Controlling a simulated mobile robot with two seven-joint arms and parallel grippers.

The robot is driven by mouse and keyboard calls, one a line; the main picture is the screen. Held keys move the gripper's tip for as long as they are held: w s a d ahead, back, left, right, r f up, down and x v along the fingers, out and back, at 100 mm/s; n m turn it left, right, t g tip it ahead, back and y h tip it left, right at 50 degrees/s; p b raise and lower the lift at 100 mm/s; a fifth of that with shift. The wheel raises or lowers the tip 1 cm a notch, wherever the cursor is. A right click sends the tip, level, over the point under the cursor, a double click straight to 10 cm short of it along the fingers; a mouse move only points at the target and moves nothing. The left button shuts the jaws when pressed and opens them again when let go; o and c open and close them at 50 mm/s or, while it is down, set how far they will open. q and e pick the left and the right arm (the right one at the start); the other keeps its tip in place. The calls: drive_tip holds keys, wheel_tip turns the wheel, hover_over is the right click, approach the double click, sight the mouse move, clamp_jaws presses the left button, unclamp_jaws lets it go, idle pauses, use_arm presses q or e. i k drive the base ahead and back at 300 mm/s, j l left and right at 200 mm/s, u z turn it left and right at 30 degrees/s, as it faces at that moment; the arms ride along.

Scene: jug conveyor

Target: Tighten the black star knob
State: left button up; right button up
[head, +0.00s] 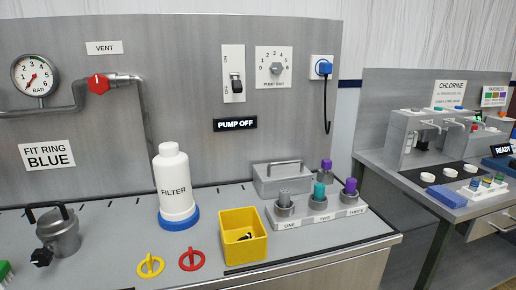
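A black knob (41,257) sits low on the front left of a grey metal housing (62,236) at the left of the counter. It looks like the star knob, but it is too small to tell how tight it is. A black bar or handle (40,212) lies across the top of the housing. Neither of my grippers is in view.
A white filter bottle (173,184) stands in a blue ring (180,219). Yellow (151,265) and red (192,259) rings lie in front. A yellow bin (254,252) holds small black items. A numbered rack (312,221) stands right.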

sight(43, 257)
drive_tip(key=u, duration=1.45)
